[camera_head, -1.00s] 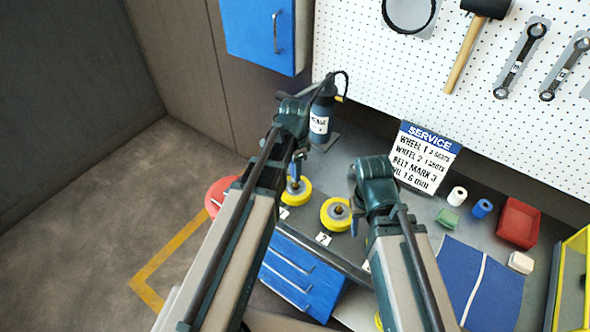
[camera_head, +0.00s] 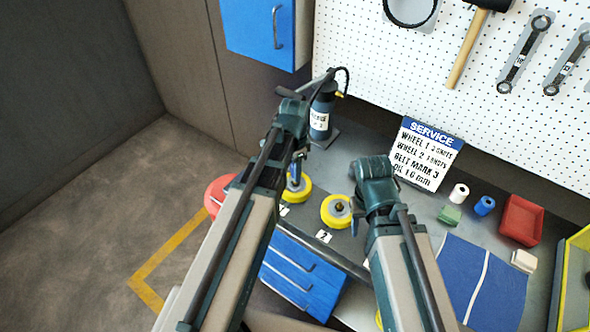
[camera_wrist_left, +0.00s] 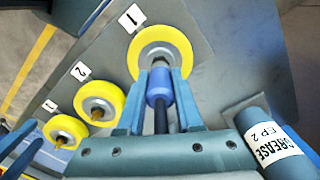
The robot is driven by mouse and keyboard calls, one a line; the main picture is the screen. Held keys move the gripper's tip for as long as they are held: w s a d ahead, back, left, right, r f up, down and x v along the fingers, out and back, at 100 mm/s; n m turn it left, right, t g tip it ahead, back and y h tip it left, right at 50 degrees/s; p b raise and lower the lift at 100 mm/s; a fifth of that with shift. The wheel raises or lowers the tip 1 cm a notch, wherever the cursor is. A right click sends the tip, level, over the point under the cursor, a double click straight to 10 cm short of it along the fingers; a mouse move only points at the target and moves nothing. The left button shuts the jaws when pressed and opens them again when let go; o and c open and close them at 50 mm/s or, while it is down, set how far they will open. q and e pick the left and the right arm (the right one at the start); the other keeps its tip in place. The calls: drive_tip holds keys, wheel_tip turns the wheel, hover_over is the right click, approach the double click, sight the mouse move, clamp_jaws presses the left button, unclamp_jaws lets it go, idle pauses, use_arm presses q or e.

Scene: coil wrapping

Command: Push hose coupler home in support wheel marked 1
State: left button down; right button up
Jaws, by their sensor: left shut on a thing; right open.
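Wheel 1 is a yellow-rimmed wheel with a pale hub, beside a card marked 1, in the left wrist view (camera_wrist_left: 181,42) and partly behind my left arm in the head view (camera_head: 304,188). My left gripper (camera_wrist_left: 160,78) is shut on the blue hose coupler (camera_wrist_left: 160,90), with the black hose (camera_wrist_left: 161,122) running back from it. The coupler's front end is at the hub of wheel 1; I cannot tell how deep it sits. In the head view, my left gripper (camera_head: 295,170) is over this wheel. My right gripper (camera_head: 357,212) is open near wheel 2, mostly hidden by its arm.
Wheel 2 (camera_head: 336,211) stands right of wheel 1, and a third wheel (camera_wrist_left: 65,131) is beyond it. A grease bottle (camera_head: 320,122) stands behind my left gripper. A service sign (camera_head: 425,155), red bin (camera_head: 519,220) and blue mat (camera_head: 456,268) lie to the right.

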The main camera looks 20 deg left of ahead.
use_arm(q)
drive_tip(key=shift+f+b, duration=0.4)
drive_tip(key=shift+f, duration=0.1)
drive_tip(key=c, duration=0.5)
unclamp_jaws()
wheel_tip(320, 180, up, 14)
drive_tip(key=p, duration=1.4)
drive_tip(key=shift+f, duration=0.1)
